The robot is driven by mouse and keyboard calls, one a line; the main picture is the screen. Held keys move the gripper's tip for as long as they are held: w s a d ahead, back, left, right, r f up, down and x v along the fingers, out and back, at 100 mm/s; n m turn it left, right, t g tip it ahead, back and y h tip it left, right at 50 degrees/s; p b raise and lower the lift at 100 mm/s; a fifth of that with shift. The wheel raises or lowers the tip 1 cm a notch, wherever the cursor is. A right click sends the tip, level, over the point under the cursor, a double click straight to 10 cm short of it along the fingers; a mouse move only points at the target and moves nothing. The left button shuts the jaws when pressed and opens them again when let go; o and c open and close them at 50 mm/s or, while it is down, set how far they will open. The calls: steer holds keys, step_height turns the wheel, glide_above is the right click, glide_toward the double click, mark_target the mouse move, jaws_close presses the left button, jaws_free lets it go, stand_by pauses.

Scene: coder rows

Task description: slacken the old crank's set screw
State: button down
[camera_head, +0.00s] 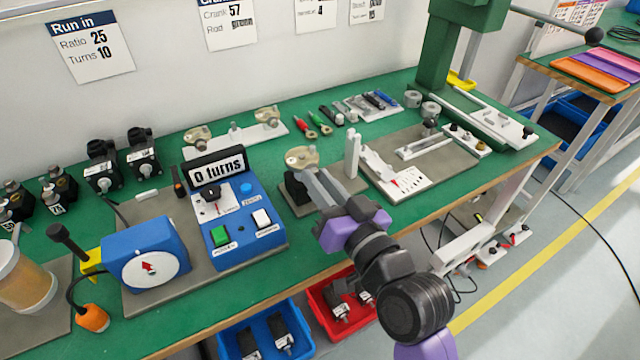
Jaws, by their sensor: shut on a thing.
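A brass-coloured crank (300,156) sits at the top of a dark block (294,190) on a grey base plate in the middle of the bench. My gripper (312,178) reaches in from the lower right, with its grey fingers just below and in front of the crank. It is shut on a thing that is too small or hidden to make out. I cannot tell whether the fingers touch the crank. The set screw cannot be made out.
A blue control box (235,225) reading "0 turns" stands left of my gripper. A white upright post (352,155) stands close on its right, before a white card (397,178). Hand tools (318,123) lie behind. A green press (455,50) stands at the right.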

stand_by(0.4)
steer(key=c, duration=1.3)
jaws_free()
steer(key=shift+a, duration=0.1)
steer(key=v, duration=0.6)
steer(key=shift+s+d+f, duration=0.1)
steer(key=shift+s+d, duration=0.05)
steer(key=shift+d, duration=0.1)
steer(key=shift+s+d, duration=0.35)
steer(key=shift+s, duration=0.2)
